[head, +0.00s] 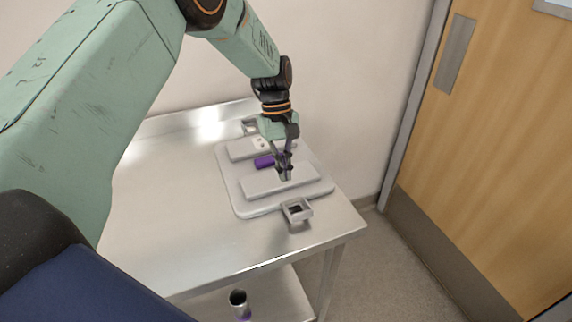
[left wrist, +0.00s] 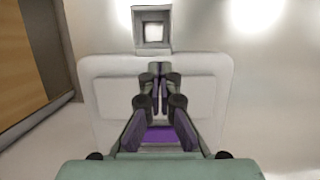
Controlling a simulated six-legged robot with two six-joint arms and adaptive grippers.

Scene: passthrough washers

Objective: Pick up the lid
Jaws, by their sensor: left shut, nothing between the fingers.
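A pale grey, rounded panel that looks like the lid (head: 238,205) lies flat on the steel table. It has two raised bars and a purple part (head: 264,162) between them. My left gripper (head: 284,176) points down over the panel's near raised bar, shut and empty. I cannot tell whether its tips touch the bar. My right gripper is not in view.
The steel table (head: 170,220) has free room left of the panel. A square grey bracket (head: 297,210) is at the panel's near edge and another (head: 250,127) at its far edge. A wooden door (head: 500,130) is at right.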

